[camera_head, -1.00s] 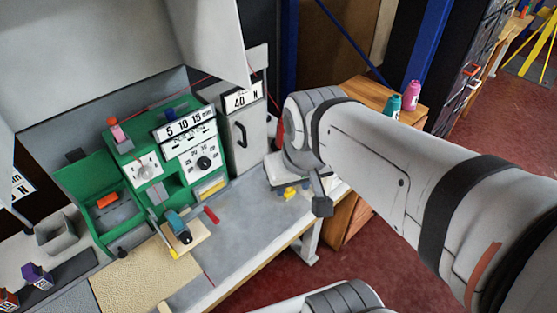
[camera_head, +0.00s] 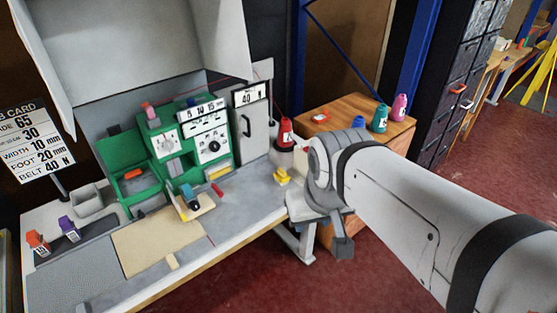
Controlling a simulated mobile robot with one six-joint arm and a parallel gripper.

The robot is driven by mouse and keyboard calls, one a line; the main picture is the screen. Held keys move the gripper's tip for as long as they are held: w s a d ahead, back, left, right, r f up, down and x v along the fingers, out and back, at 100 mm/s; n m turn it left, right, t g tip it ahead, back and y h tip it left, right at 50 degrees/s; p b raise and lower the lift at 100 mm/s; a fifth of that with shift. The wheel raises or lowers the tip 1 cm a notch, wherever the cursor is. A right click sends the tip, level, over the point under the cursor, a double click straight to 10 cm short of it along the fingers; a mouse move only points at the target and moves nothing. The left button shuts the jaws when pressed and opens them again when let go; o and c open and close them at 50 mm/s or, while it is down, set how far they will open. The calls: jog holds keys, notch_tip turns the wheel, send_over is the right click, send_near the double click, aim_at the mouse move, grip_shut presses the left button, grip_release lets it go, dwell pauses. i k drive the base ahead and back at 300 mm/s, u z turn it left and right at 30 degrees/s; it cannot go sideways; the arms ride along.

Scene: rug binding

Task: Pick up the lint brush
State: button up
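I cannot tell for sure which object is the lint brush. Candidates on the workbench (camera_head: 235,212) are a small red piece (camera_head: 217,189) in front of the green machine, and a yellow object (camera_head: 283,176) near the bench's right end. My arm reaches in from the right, and the grey end of it, my gripper (camera_head: 342,246), hangs by the bench's right end, right of the yellow object and apart from it. The fingers are too small and turned away to show whether they are open or shut.
The green machine (camera_head: 176,160) and a grey cabinet (camera_head: 250,135) stand at the back of the bench. A teal-and-dark tool (camera_head: 191,203) lies in front of the machine. A red bottle (camera_head: 286,134) stands behind the bench's right end. A wooden cabinet (camera_head: 345,108) bears teal and pink bottles.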

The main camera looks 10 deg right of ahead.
aim_at(281, 176)
jog(key=z, duration=0.1)
jog(key=i, duration=1)
jog(key=u, duration=0.05)
jog(key=k, duration=0.5)
jog(key=z, duration=0.1)
jog(key=i, duration=0.3)
jog(key=u, duration=0.05)
